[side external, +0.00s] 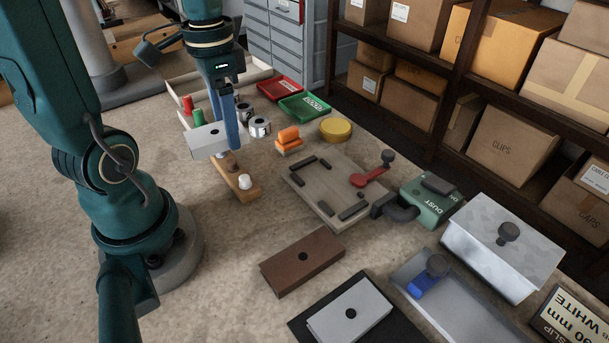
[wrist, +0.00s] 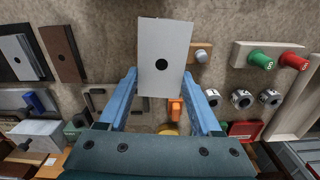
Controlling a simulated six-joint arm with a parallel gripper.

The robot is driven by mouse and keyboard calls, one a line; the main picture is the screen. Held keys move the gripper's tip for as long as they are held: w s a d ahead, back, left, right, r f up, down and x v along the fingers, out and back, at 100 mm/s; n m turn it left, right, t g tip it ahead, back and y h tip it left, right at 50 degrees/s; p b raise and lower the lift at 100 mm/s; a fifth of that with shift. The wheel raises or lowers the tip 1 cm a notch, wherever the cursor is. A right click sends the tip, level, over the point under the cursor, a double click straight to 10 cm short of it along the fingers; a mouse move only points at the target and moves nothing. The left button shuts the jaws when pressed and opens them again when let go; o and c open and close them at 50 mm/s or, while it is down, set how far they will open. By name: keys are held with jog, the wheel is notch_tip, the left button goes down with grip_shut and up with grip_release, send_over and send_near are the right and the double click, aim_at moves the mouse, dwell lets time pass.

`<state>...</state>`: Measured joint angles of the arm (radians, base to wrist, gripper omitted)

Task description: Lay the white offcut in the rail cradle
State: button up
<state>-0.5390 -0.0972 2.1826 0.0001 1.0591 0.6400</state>
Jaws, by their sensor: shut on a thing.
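My gripper (side external: 229,143) has blue fingers and is shut on the white offcut (side external: 206,139), a pale flat piece with a dark round spot. It holds the offcut in the air above the bench, left of the rail cradle. In the wrist view the offcut (wrist: 165,40) sticks out between the fingertips of my gripper (wrist: 165,85). The rail cradle (side external: 318,201), a beige board with short dark rails and a red-handled clamp, lies flat with nothing between its rails.
A wooden peg block (side external: 240,190) stands just below the offcut. Orange blocks (side external: 288,140) and a yellow disc (side external: 336,129) lie behind the cradle; a green dust unit (side external: 428,199) is at its right. A brown profile (side external: 302,262) and a grey one (side external: 350,312) lie in front.

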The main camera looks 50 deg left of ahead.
jog(key=w+d+r+m, duration=0.1)
jog(key=w+d+r, duration=0.25)
jog(key=w, duration=0.25)
jog(key=n, duration=2)
send_over(320, 180)
notch_tip(320, 180, down, 8)
jog(key=shift+r, duration=0.2)
jog(key=shift+f, duration=1.95)
jog(key=shift+f, duration=0.35)
jog(key=shift+f, duration=0.3)
